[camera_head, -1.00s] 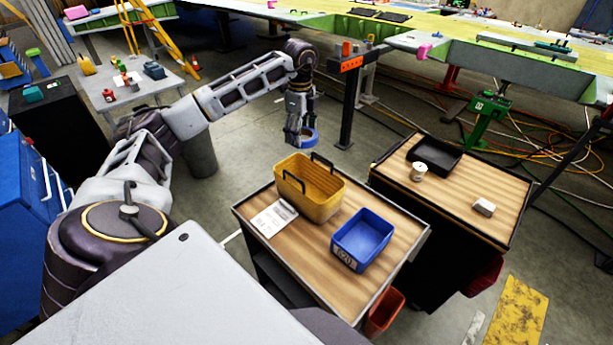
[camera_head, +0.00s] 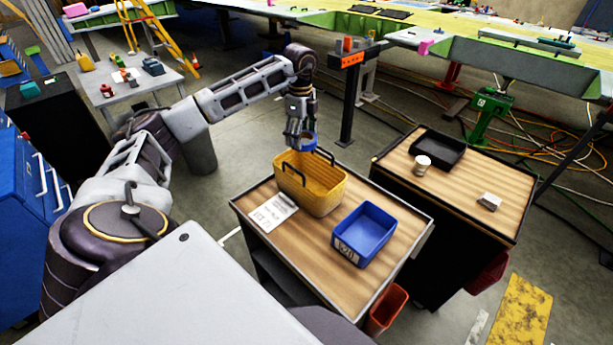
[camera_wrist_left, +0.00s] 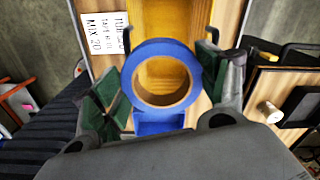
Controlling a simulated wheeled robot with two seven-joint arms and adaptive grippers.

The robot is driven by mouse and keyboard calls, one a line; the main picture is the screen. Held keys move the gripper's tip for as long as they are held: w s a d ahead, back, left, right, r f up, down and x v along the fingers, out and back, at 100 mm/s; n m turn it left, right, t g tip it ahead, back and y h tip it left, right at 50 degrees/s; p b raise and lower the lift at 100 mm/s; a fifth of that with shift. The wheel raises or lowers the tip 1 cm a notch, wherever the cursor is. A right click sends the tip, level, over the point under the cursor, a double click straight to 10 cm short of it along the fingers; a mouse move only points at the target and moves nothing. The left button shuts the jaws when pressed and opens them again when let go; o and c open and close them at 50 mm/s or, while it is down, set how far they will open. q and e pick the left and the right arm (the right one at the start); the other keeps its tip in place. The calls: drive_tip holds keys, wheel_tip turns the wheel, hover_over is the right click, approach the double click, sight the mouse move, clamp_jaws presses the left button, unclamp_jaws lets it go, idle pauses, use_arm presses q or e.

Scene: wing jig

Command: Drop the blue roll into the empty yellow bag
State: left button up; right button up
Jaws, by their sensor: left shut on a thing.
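The blue roll (camera_head: 309,139), a ring with a tan inner core, is held in my left gripper (camera_head: 300,140). In the left wrist view the roll (camera_wrist_left: 137,62) sits between the green-padded fingers of the left gripper (camera_wrist_left: 160,85). The yellow bag (camera_head: 318,197), open at the top with two black handles, stands on a wood-topped cart. The roll is above the bag's far rim in the head view. In the left wrist view the yellow bag (camera_wrist_left: 185,22) shows behind the roll and through its hole. My right gripper is not in view.
A blue bin (camera_head: 362,236) and a printed white card (camera_head: 270,212) are on the same cart (camera_head: 318,275). A second cart to the right carries a black tray (camera_head: 438,150), a white cup (camera_head: 422,164) and a small pale block (camera_head: 489,202). An orange-topped post (camera_head: 350,95) stands behind.

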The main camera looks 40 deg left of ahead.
use_arm(q)
drive_tip(key=shift+f+b, duration=0.35)
drive_tip(key=shift+f, duration=0.25)
drive_tip(key=o, duration=1.1)
wheel_tip(320, 180, up, 12)
idle(0.7)
idle(0.3)
idle(0.8)
